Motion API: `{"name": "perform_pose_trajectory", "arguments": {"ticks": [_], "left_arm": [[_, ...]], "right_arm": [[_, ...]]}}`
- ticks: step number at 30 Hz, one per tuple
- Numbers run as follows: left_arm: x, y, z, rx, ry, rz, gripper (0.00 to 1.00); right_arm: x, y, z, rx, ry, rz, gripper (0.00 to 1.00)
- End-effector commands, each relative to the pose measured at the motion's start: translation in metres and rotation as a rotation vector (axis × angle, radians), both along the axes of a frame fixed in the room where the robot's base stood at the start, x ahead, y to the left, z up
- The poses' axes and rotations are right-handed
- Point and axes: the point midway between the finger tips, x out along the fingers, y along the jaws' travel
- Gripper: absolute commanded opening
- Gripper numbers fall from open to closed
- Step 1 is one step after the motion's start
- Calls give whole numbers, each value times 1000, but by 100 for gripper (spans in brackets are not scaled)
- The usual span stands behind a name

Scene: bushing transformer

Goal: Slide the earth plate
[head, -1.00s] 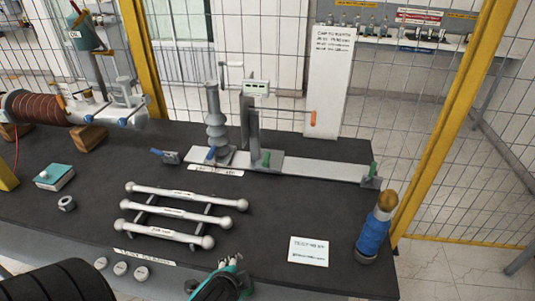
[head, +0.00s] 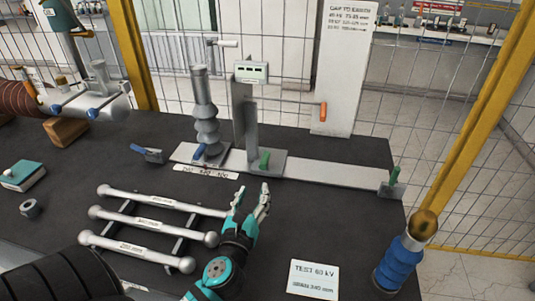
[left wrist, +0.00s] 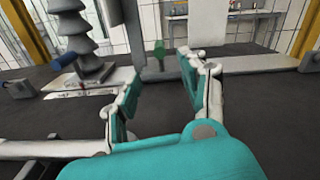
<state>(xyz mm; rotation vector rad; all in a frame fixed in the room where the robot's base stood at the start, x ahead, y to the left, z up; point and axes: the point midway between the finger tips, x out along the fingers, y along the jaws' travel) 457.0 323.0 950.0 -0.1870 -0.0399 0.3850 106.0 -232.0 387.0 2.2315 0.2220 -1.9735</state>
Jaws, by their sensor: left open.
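The earth plate (head: 245,120) is an upright grey plate on a foot with a green handle (head: 264,160), on a long flat metal rail (head: 330,174). A ribbed grey insulator post (head: 206,125) stands left of it on the rail. My left gripper (head: 252,199) is open and empty, in front of the rail and below the green handle in the head view, apart from it. In the left wrist view the green handle (left wrist: 159,50) shows between the open fingers (left wrist: 163,78), farther off. The plate's upper part is cut off there. My right gripper is not in view.
Several white rods (head: 150,224) lie on a rack left of my gripper. A blue post with a gold cap (head: 399,262) and a white card (head: 313,279) are at the right front. A second green handle (head: 394,176) is at the rail's right end. The bench between is clear.

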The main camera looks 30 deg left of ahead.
Motion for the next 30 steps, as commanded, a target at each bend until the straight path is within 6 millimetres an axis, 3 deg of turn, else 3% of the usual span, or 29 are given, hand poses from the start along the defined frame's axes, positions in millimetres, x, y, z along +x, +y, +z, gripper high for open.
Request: {"name": "perform_pose_trajectory", "arguments": {"ticks": [8, 21, 30], "left_arm": [[54, 23, 4, -2, -3, 4, 44], [132, 56, 2, -6, -2, 4, 44], [148, 62, 1, -6, -1, 4, 44]], "right_arm": [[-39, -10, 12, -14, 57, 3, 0], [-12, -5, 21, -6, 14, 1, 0], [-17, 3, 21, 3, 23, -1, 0]]}}
